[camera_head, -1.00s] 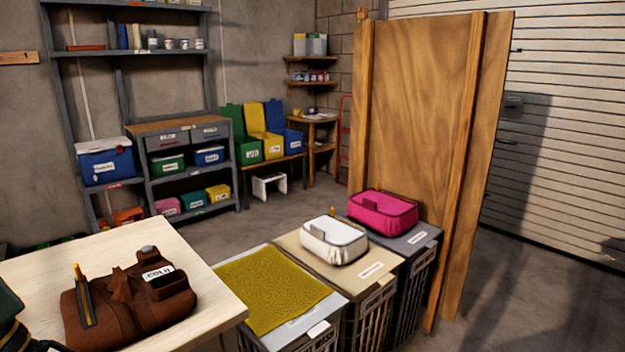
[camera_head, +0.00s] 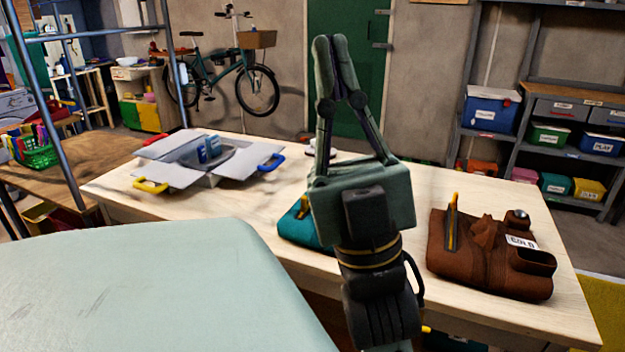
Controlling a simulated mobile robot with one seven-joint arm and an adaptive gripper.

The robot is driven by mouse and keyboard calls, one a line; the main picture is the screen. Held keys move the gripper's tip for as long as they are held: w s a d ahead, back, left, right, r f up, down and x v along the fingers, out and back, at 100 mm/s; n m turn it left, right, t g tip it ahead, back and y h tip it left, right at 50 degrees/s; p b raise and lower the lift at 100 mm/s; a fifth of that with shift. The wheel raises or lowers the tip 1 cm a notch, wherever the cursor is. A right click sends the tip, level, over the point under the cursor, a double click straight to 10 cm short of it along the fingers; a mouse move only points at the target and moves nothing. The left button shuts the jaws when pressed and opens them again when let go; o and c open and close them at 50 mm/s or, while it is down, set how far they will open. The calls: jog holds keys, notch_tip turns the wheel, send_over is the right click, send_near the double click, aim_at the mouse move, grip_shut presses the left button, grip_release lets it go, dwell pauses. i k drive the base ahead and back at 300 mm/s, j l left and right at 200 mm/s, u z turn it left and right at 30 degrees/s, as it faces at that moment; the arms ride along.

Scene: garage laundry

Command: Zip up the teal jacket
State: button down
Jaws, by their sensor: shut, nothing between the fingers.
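A teal cloth item (camera_head: 302,232), which looks like the teal jacket, lies on the pale wooden table behind my gripper. Only its left part shows clearly. My gripper and arm hide the rest, and I cannot see its zip or tell how far it is closed. My gripper (camera_head: 329,42) points up in front of the table, its fingertips together and holding nothing. It is apart from the teal item, with its wrist in front of it.
A brown folded item (camera_head: 470,250) with a yellow-and-black upright piece sits right on the table (camera_head: 400,185). An open grey box (camera_head: 215,165) with yellow and blue handles stands left. Shelving (camera_head: 530,110) with bins stands at the back right, a bicycle (camera_head: 225,75) at the back left.

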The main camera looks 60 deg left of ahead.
aim_at(303, 208)
jog(key=u, duration=1.6)
